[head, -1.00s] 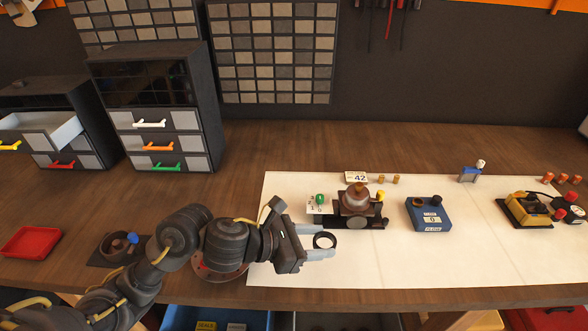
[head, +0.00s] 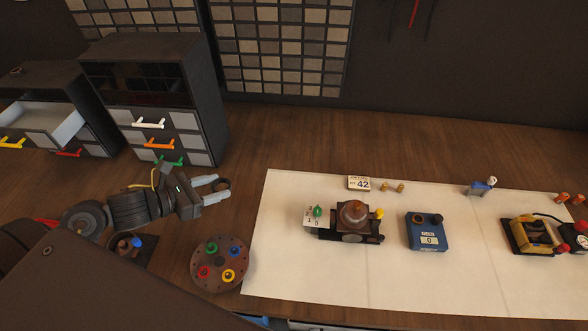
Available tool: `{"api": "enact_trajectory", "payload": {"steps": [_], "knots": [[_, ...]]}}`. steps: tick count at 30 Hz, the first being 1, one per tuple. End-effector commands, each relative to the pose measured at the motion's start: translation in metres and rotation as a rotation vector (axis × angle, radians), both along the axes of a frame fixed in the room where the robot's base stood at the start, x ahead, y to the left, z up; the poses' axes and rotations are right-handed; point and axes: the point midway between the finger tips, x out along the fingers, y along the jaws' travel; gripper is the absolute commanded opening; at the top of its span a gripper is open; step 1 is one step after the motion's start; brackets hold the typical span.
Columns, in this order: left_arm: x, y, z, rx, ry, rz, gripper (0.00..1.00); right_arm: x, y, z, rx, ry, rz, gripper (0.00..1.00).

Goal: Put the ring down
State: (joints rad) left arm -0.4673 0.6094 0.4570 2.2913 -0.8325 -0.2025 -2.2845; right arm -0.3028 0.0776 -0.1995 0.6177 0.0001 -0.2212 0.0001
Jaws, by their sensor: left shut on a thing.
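My left gripper (head: 217,188) is shut on a dark ring (head: 223,184), held at its fingertips. In the head view it is above the brown wood bench, left of the white mat and in front of the drawer cabinet. The ring appears raised above the bench, but its exact height is hard to tell. My right gripper is not in view.
A round brown plate (head: 219,264) with several coloured rings lies below the gripper. The white mat (head: 290,270) holds a brown-topped device (head: 352,218) and a blue box (head: 427,231). A drawer cabinet (head: 150,100) stands behind. Bare bench (head: 255,150) lies right of it.

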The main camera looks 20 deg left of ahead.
Motion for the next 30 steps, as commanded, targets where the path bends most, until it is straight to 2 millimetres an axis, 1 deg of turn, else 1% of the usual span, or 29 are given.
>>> {"api": "enact_trajectory", "payload": {"steps": [1, 3, 5, 7, 8, 16, 18, 21, 24, 27, 30], "knots": [[-0.001, 0.001, 0.000, 0.000, 0.000, 0.002, 0.21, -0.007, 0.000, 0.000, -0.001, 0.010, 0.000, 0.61], [0.001, 0.002, -0.001, -0.001, -0.001, 0.004, 0.21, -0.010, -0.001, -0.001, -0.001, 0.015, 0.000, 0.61], [0.005, 0.000, -0.003, -0.002, -0.001, 0.004, 0.21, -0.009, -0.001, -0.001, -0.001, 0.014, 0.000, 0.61], [0.016, -0.002, -0.008, -0.002, -0.002, 0.004, 0.21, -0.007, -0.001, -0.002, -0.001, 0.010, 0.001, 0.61], [0.023, -0.004, -0.010, -0.003, -0.003, 0.004, 0.21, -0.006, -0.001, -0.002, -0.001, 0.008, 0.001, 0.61], [0.091, -0.025, -0.042, -0.007, -0.002, 0.002, 0.21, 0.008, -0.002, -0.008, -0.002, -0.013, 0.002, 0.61], [0.102, -0.027, -0.062, -0.006, 0.000, 0.002, 0.21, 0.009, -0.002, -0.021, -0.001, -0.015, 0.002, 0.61], [0.115, -0.031, -0.078, -0.005, 0.001, 0.000, 0.21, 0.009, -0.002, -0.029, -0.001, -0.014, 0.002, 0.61], [0.123, -0.033, -0.087, -0.003, 0.000, -0.001, 0.21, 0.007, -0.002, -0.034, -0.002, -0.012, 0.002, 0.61], [0.127, -0.034, -0.091, -0.001, 0.002, -0.001, 0.21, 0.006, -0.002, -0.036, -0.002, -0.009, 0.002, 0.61], [0.128, -0.034, -0.091, 0.001, 0.001, 0.000, 0.22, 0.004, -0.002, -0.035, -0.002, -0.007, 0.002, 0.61]]}}
